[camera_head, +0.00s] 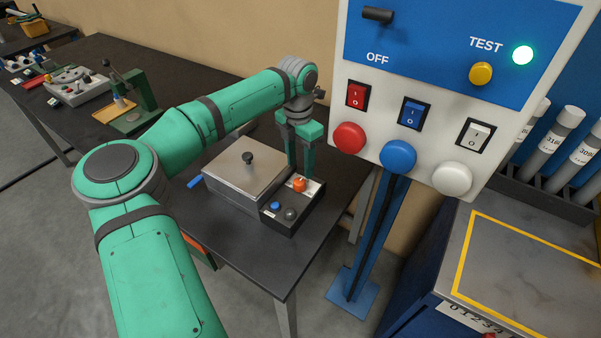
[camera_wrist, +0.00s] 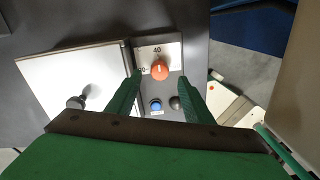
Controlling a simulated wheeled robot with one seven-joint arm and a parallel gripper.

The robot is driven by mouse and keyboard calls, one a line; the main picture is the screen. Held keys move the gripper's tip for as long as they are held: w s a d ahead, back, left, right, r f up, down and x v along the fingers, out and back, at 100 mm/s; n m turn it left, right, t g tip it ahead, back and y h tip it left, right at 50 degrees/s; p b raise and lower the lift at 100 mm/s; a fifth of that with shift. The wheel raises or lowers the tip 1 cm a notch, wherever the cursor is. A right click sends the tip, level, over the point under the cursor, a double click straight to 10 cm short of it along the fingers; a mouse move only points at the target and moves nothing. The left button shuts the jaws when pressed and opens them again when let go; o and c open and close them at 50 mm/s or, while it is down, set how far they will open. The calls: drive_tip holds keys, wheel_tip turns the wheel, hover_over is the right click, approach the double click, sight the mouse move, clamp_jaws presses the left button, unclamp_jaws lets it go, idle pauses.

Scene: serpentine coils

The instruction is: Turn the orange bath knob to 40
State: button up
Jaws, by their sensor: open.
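The orange bath knob (camera_head: 299,184) sits on the dark control box (camera_head: 275,216) at the right side of a metal bath with a lid. In the wrist view the orange knob (camera_wrist: 160,69) lies below the label "40", with another number partly hidden at its left. Its white pointer mark looks directed up, roughly toward the 40; the exact setting is too small to tell. My gripper (camera_head: 301,172) is open, pointing down above the box. In the wrist view my gripper's fingers (camera_wrist: 159,80) stand apart, one on each side of the knob, apparently not touching it.
A blue button (camera_wrist: 155,106) and a dark knob (camera_wrist: 175,103) sit beside the orange knob. The bath's lid (camera_head: 240,165) has a black handle. A panel (camera_head: 440,110) with switches and large buttons stands close at the right. A green press (camera_head: 135,95) stands behind left on the black table.

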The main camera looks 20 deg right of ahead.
sight(300, 179)
wheel_tip(300, 179, up, 5)
drive_tip(key=shift+r, duration=0.1)
idle(0.6)
